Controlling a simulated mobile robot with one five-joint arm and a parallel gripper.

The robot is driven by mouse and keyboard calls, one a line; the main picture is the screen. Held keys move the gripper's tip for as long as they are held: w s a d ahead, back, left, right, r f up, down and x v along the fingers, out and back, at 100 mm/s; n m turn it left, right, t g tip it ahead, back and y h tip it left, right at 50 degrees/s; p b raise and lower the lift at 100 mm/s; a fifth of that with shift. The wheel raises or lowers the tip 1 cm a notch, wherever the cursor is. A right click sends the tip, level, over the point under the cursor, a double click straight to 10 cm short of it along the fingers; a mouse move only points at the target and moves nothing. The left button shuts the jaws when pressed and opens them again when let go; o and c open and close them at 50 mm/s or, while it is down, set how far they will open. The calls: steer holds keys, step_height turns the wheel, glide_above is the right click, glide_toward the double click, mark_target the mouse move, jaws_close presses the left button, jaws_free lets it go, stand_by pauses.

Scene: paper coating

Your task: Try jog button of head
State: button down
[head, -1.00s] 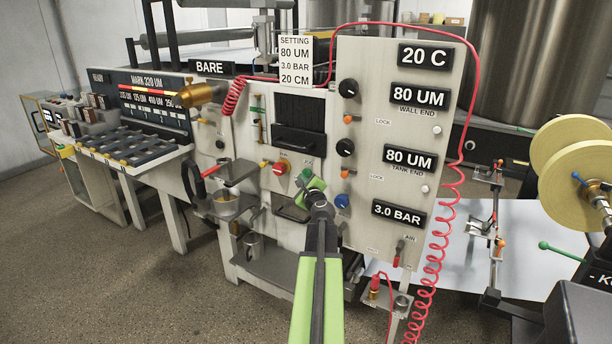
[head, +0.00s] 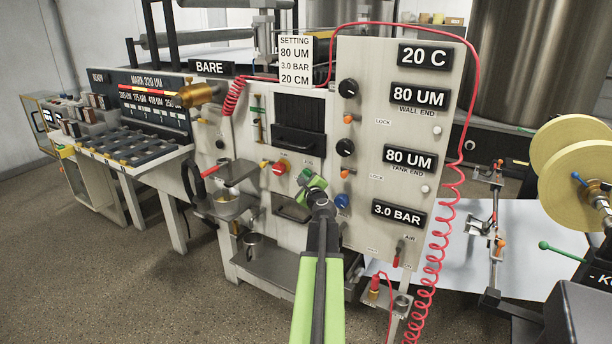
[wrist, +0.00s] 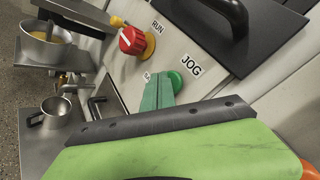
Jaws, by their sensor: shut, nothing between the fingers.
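The head's pale panel carries a round green jog button (wrist: 176,82) below the JOG label (wrist: 191,66) in the wrist view. In the head view the green button (head: 305,175) is partly hidden by my gripper. My gripper (head: 317,184) is shut and empty, with its green fingers pointing at the panel. In the wrist view the fingertips (wrist: 158,84) lie just left of the button, very close to it. I cannot tell whether they touch it or whether it is pressed in.
A red RUN knob (wrist: 132,40) with a yellow part sits left of the button in the wrist view. A black handle (head: 297,141) is above, and a blue knob (head: 342,201) is to the right.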

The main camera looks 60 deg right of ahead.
steer(key=shift+d, duration=0.45)
stand_by(0.3)
steer(key=shift+a, duration=0.95)
steer(key=a, duration=0.5)
steer(key=shift+w, duration=0.1)
stand_by(0.9)
